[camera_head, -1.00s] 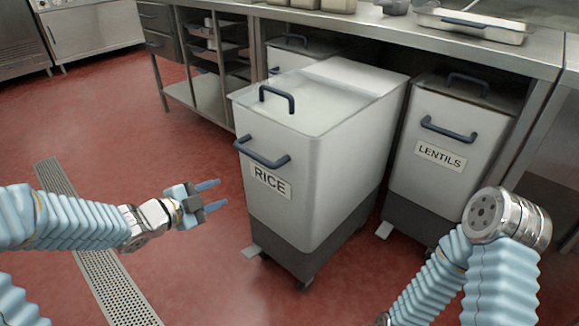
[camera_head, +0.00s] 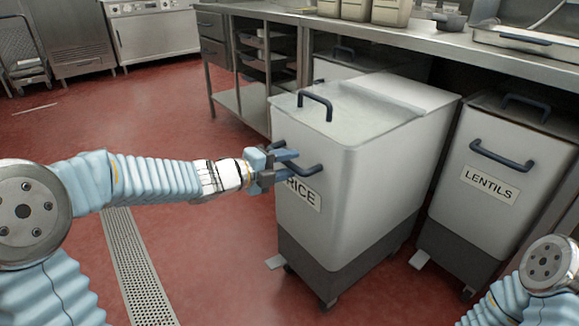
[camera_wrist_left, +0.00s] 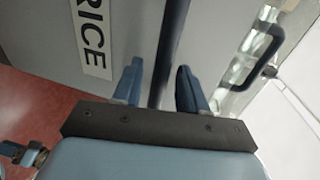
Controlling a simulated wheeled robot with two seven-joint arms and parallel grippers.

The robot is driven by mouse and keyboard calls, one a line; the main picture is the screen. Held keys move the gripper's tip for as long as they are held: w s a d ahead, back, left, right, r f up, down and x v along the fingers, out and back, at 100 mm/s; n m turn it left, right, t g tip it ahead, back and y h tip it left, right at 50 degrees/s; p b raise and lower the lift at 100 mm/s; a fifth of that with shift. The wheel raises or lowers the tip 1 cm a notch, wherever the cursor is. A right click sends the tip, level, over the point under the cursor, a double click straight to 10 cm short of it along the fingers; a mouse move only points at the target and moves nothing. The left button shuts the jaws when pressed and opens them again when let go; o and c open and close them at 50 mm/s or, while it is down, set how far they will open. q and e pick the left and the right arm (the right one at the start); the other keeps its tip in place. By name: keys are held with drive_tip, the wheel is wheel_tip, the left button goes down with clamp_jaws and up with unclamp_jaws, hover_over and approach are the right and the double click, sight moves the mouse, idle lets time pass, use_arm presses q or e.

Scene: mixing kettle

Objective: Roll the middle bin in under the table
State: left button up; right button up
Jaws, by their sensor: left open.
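The middle bin (camera_head: 365,185) is a pale bin labelled RICE, with a dark grey base on casters. It juts out from under the steel table (camera_head: 420,42). It has a clear lid with a blue handle and a blue front handle (camera_head: 308,171). My left gripper (camera_head: 284,167) is at the front handle, fingers pointing at the bin. In the left wrist view the open fingers (camera_wrist_left: 158,88) lie on either side of the handle bar (camera_wrist_left: 168,55). Whether they touch it I cannot tell. My right gripper is not in view; only part of my right arm shows at the lower right.
The LENTILS bin (camera_head: 495,185) stands under the table to the right. Another bin (camera_head: 345,62) is partly hidden behind the RICE bin on the left. A steel shelf unit (camera_head: 255,75) stands at the left. A floor drain (camera_head: 138,265) runs through the open red floor.

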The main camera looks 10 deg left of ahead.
use_arm(q)
drive_tip(key=shift+w+d+f, duration=0.1)
drive_tip(key=shift+w+d, duration=0.25)
drive_tip(key=shift+w, duration=0.1)
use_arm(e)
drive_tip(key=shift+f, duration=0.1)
use_arm(q)
clamp_jaws()
